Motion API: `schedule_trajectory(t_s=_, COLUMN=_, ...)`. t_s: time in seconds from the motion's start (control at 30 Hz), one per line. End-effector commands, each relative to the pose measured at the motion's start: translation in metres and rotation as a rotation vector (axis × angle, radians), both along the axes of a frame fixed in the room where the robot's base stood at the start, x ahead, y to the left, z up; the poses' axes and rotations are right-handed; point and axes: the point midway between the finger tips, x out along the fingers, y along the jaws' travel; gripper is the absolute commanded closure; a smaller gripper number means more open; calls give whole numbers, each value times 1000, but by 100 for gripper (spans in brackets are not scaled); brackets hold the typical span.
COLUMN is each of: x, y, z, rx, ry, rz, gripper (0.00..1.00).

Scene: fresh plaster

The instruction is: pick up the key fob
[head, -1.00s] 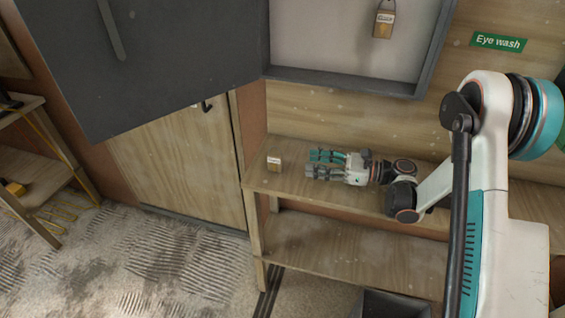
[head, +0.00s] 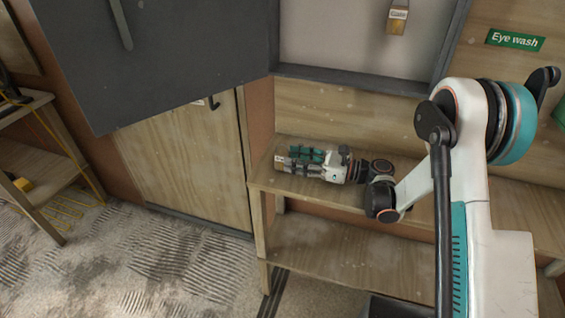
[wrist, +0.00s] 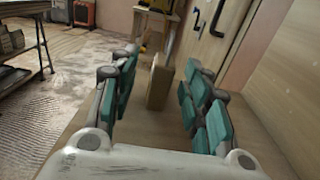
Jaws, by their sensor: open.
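A small tan block with a pale top part, which looks like the key fob (head: 278,162), stands upright on the wooden shelf near its left end. In the wrist view the tan fob (wrist: 159,84) stands between the two sets of teal finger pads. My gripper (head: 287,158) is open, low and level over the shelf, pointing left. Its fingertips are at the fob, one on either side, with a gap on both sides in the wrist view (wrist: 161,62). The fingers partly hide the fob in the head view.
A similar tag labelled "Gate" (head: 397,17) hangs in the open grey wall cabinet (head: 350,82). The cabinet's grey door (head: 165,55) swings out above left. A wooden door (head: 185,160) is left of the shelf (head: 410,165). A lower shelf (head: 340,257) lies beneath.

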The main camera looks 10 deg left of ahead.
Motion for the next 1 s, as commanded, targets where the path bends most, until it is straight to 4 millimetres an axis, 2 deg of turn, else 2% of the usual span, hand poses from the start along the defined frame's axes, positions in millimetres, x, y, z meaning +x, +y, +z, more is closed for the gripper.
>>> schedule_trajectory(t_s=0.3, x=10, y=42, z=1, rx=0, ry=0, rz=2, gripper=57)
schedule_trajectory(t_s=0.53, x=11, y=44, z=3, rx=0, ry=0, rz=0, gripper=57)
schedule_trajectory(t_s=0.57, x=11, y=44, z=3, rx=0, ry=0, rz=0, gripper=59)
schedule_trajectory(t_s=0.73, x=10, y=44, z=3, rx=0, ry=0, rz=0, gripper=97)
schedule_trajectory(t_s=0.77, x=10, y=44, z=3, rx=0, ry=0, rz=0, gripper=100)
schedule_trajectory(t_s=1.0, x=10, y=44, z=3, rx=0, ry=0, rz=0, gripper=100)
